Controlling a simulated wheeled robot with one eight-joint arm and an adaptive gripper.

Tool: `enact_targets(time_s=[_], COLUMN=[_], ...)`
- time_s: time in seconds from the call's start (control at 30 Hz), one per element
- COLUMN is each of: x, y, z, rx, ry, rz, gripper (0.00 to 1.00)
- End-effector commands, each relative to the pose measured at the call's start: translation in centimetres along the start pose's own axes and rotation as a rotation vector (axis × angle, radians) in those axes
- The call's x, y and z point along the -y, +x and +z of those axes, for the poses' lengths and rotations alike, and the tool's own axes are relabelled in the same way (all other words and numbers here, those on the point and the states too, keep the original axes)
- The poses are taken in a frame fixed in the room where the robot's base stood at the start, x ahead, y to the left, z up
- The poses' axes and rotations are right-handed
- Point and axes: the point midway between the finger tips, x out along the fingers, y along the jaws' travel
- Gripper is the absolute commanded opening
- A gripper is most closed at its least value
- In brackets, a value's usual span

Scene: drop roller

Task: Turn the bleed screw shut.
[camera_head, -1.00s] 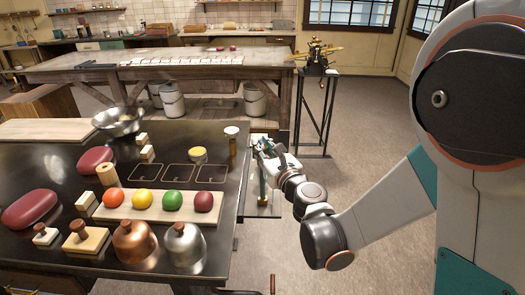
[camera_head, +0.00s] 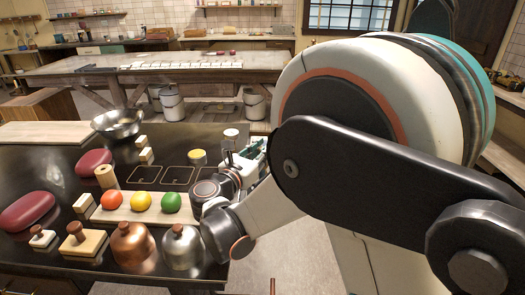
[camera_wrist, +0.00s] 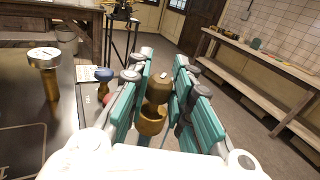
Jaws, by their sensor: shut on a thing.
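My gripper (camera_wrist: 164,72) has teal-padded fingers and is shut on a brass-coloured, rounded piece (camera_wrist: 152,122) between them, which I take to be the bleed screw. The fingers hide its sides, so how far it is turned does not show. In the head view my gripper (camera_head: 250,155) is at the right edge of the dark table, partly hidden by my arm; the screw cannot be made out there. A brass post with a white round top (camera_wrist: 46,56) stands to the left of the fingers.
A blue knob (camera_wrist: 104,74) and a reddish one below it are close to the left finger. Coloured balls on a pale board (camera_head: 128,214), a copper bell (camera_head: 133,243) and a silver bell (camera_head: 182,246) stand on the dark table (camera_head: 50,165). A bench (camera_wrist: 265,80) is at the right.

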Motion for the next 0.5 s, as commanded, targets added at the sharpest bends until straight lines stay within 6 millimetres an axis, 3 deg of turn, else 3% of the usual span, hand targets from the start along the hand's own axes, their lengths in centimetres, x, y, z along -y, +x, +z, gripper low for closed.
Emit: enact_targets(time_s=[0.5], x=[-0.17], y=[0.06], z=[0.0], rx=[-0.001], ry=[0.0], rz=[-0.465], gripper=[0.0])
